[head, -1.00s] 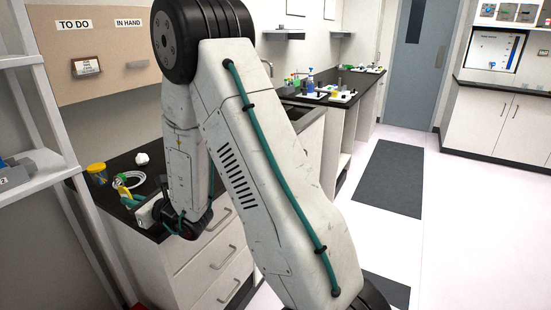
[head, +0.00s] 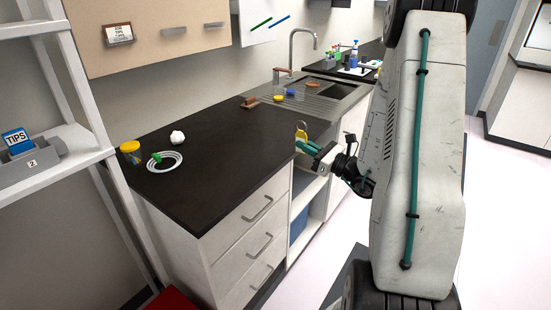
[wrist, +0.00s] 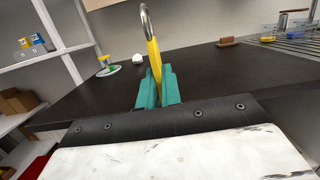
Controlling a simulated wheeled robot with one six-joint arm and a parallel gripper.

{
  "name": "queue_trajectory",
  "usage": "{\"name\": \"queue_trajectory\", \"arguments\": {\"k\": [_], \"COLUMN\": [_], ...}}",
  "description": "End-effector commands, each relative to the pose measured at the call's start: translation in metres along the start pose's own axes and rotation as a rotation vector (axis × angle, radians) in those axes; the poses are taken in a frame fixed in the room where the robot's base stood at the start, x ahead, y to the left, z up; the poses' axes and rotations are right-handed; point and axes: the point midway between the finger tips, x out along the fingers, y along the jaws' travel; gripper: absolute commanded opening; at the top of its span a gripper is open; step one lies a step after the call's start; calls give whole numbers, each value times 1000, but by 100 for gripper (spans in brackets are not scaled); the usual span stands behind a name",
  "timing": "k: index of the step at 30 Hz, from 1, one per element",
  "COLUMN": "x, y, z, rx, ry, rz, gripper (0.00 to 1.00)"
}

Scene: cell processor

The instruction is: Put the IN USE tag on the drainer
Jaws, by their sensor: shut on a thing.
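My gripper (head: 306,146) has teal fingers and is shut on a yellow tag with a metal ring at its top. The tag (head: 301,133) stands upright just off the right edge of the black worktop in the head view. In the wrist view the tag (wrist: 154,58) is edge-on between the fingers (wrist: 157,88), and no lettering on it can be read. The drainer (head: 318,106) is the ribbed grey board beside the sink, beyond and apart from my gripper. It also shows at the top right of the wrist view (wrist: 300,46).
A brown block (head: 250,102) lies by the near end of the drainer. Small yellow (head: 278,98) and blue (head: 290,92) things lie on the drainer. A tap (head: 293,45) rises behind it. A coiled white tube (head: 165,161) lies on the otherwise largely clear worktop (head: 215,150).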

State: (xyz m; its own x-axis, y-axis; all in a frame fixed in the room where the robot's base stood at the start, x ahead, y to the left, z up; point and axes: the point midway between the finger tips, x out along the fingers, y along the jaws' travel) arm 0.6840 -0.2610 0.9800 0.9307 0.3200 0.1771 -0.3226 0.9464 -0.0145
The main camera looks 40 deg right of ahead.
Motion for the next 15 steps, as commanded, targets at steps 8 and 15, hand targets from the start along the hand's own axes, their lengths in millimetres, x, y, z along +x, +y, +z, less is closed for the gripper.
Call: {"name": "queue_trajectory", "arguments": {"k": [8,15], "x": [-60,-25], "y": [-15,-7], "z": [14,5], "rx": [16,20], "ry": [-44,-49], "rz": [9,22], "gripper": [0,0]}}
